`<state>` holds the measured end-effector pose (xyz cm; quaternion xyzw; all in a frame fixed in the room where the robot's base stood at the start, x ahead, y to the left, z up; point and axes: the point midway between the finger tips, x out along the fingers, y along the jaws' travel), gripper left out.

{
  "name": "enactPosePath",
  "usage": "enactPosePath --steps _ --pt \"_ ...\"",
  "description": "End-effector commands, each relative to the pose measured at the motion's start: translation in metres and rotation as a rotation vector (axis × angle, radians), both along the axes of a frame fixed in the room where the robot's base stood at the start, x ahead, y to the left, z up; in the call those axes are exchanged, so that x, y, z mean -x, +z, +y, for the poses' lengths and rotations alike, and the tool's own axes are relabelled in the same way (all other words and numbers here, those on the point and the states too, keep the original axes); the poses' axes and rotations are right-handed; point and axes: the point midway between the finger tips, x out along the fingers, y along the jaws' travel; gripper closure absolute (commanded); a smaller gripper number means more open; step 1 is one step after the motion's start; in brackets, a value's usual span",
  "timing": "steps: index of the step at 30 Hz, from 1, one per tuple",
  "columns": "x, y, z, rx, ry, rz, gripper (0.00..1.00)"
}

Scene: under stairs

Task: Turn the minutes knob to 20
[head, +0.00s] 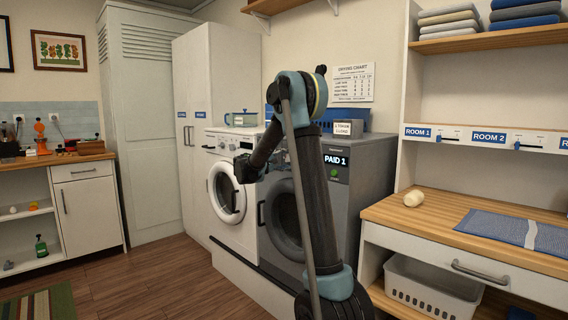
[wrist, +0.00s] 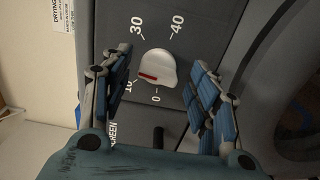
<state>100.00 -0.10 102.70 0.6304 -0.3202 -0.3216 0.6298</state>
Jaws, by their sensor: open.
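The knob (wrist: 160,64) is white and rounded with a red mark, on a dark grey panel (wrist: 195,45) in the wrist view. The red mark is on its left side, close to the printed 10. The numbers 0, 30 and 40 also show around it; 20 is not visible, and the left finger covers part of that side. My gripper (wrist: 155,70) is open, with one finger on each side of the knob and visible gaps between. In the head view my gripper (head: 243,168) is at the front of the machines; the knob is hidden there.
A dark grey machine (head: 368,185) with a PAID 1 display (head: 336,159) stands beside a white washer (head: 222,204). A wooden counter (head: 450,222) with a blue mat (head: 497,226) is at the right. Open floor (head: 150,275) lies at the left.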

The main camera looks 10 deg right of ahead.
Motion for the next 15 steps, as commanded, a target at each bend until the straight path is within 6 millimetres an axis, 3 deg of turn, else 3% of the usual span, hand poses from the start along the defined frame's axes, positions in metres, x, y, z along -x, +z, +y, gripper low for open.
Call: enactPosePath --steps 8,15 --pt "0.009 0.000 0.012 0.001 0.002 -0.001 0.45" --pt "0.034 0.000 0.049 0.001 0.004 0.001 0.45"
